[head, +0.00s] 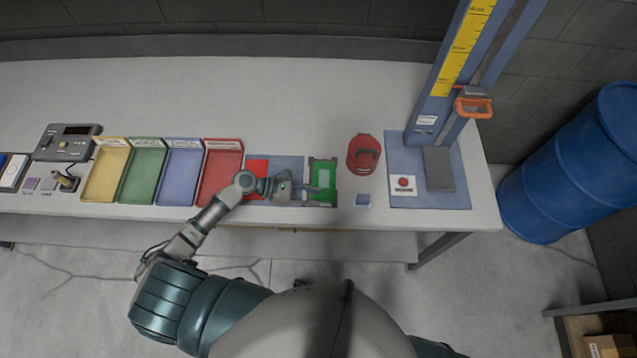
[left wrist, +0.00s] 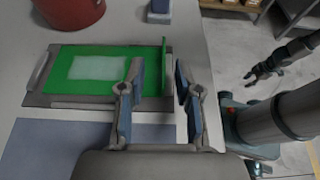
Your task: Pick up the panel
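The green panel (head: 323,180) with a pale rectangle in its middle lies in a dark grey holder on the table. In the left wrist view the panel (left wrist: 70,63) has a thin upright green edge on its right side. My left gripper (head: 311,190) reaches the panel's near left side in the head view. In the left wrist view its two fingers (left wrist: 158,75) are apart, with the upright edge showing between them and slightly beyond. I cannot tell whether they touch it. My right gripper (left wrist: 263,72) hangs away from the table with its fingers spread and empty.
Yellow, green, blue and red trays (head: 221,178) stand left of my gripper. A tall blue gauge stand (head: 432,110) is farther right. The table behind is clear.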

